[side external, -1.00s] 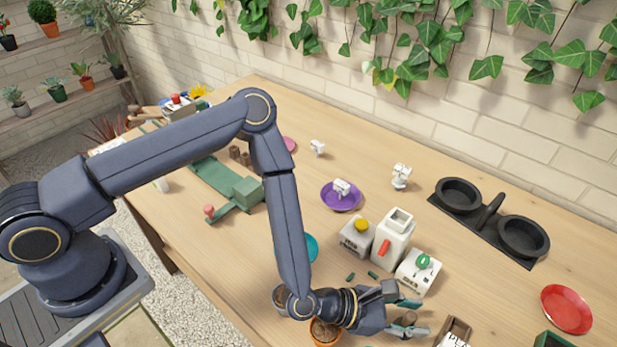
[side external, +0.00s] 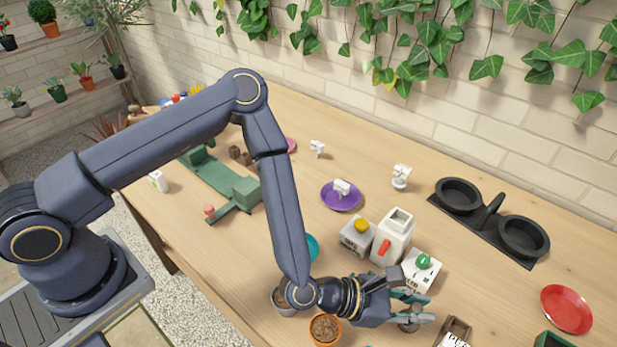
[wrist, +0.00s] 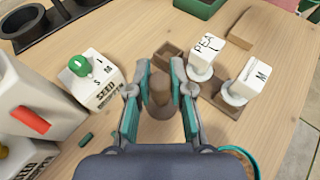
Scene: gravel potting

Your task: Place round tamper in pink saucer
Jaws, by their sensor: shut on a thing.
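The round tamper (wrist: 160,93) is a brownish upright peg on a wider round base, seen between my fingers in the wrist view. In the side view its base (side external: 409,326) shows below the fingers. My gripper (wrist: 160,75) is shut on it, low at the front of the table; in the side view my gripper (side external: 424,308) is right of the orange pot. I cannot tell whether the base touches the table. The pink saucer (side external: 290,145) is far back, partly hidden behind my forearm.
A wooden holder (side external: 455,331) is just to the right. An orange pot (side external: 325,330) of soil is left. A purple saucer (side external: 341,196) carries a white piece. A red saucer (side external: 566,309) lies right.

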